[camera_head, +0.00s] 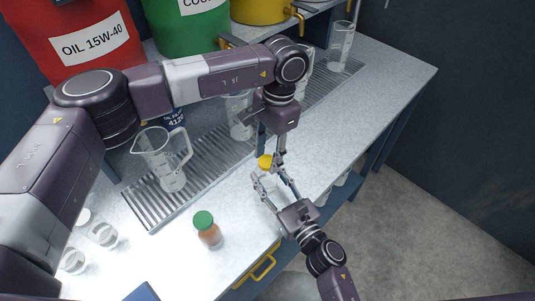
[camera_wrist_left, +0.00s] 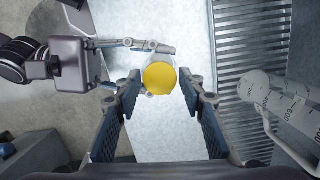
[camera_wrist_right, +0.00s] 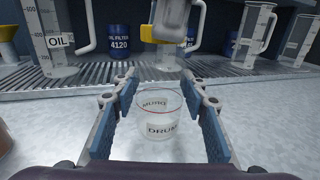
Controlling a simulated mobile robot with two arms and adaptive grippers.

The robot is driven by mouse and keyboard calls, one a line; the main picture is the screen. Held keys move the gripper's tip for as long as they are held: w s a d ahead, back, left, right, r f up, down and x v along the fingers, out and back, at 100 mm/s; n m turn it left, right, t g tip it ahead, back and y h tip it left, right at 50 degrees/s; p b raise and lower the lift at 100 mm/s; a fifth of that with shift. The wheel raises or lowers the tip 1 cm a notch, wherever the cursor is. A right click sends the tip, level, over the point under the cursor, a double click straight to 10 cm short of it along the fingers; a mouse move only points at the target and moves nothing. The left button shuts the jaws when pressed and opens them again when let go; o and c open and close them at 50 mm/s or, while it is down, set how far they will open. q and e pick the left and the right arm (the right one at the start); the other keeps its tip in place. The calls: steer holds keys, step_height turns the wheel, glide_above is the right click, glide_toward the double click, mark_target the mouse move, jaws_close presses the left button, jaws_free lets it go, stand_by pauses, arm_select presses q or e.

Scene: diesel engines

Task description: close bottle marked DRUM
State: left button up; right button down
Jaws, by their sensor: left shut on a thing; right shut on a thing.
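The clear bottle marked DRUM (camera_wrist_right: 160,128) stands on the bench, its label readable in the right wrist view. My right gripper (camera_wrist_right: 158,88) is shut on its sides. A yellow cap (camera_wrist_left: 160,78) lies between the fingers of my left gripper (camera_wrist_left: 161,80), which is shut on it. In the head view, the yellow cap (camera_head: 265,162) shows just above the clear bottle (camera_head: 266,182), with my left gripper (camera_head: 277,168) over it and my right gripper (camera_head: 268,190) at the bottle. I cannot tell whether cap and rim touch.
A bottle with a green cap (camera_head: 205,222) stands left on the bench, near several clear jars (camera_head: 101,233). A handled beaker (camera_head: 163,160) stands on the slotted drain tray (camera_head: 214,165). Red (camera_head: 82,40) and green (camera_head: 186,28) drums stand behind. The bench's front edge is close.

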arm_select(q)
steer(key=o, duration=0.7)
steer(key=shift+r, duration=0.1)
steer(key=shift+r, duration=2.2)
steer(key=shift+c, duration=0.6)
